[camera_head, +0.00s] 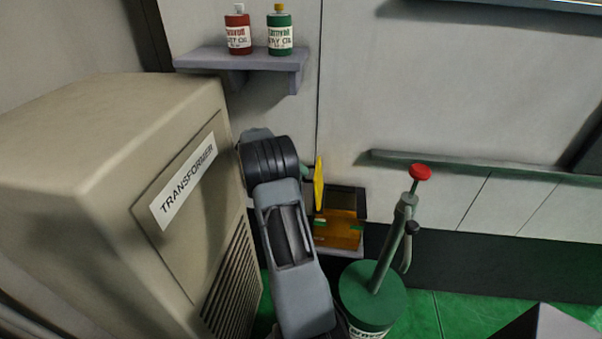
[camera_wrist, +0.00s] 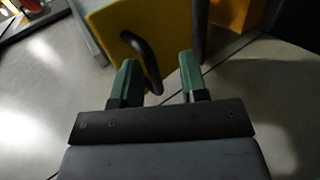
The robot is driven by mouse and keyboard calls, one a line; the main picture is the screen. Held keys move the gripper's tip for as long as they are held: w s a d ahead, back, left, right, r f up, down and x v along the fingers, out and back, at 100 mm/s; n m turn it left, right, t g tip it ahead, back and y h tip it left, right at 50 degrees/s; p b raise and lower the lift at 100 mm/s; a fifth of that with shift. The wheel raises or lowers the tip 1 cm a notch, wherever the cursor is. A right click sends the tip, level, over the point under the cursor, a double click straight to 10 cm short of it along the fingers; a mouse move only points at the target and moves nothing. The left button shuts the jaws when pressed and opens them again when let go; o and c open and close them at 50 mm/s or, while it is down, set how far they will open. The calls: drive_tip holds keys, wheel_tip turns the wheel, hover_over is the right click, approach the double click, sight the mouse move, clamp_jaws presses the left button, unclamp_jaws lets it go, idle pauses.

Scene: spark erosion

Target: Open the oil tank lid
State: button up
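The oil tank (camera_head: 342,238) is an orange-yellow box low by the wall in the head view. Its yellow lid (camera_head: 319,184) stands roughly upright at the tank's left side, seen nearly edge-on. In the wrist view the lid (camera_wrist: 108,22) is a yellow panel with a curved black handle (camera_wrist: 146,58). My gripper (camera_wrist: 159,72) has two green fingers spread apart, with the handle showing in the gap between them. I cannot tell whether a finger touches the handle. In the head view my arm hides most of the gripper, just left of the lid.
A beige transformer cabinet (camera_head: 110,160) stands close on the left. A green pump canister (camera_head: 372,296) with a red knob stands in front of the tank. A wall shelf (camera_head: 240,60) above holds red and green oil bottles. A rail (camera_head: 480,166) runs along the wall at right.

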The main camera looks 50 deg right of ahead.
drive_tip(key=s+a+r+b, duration=0.2)
drive_tip(key=s+a+r, duration=0.7)
drive_tip(key=r, duration=0.4)
drive_tip(key=shift+s, duration=0.75)
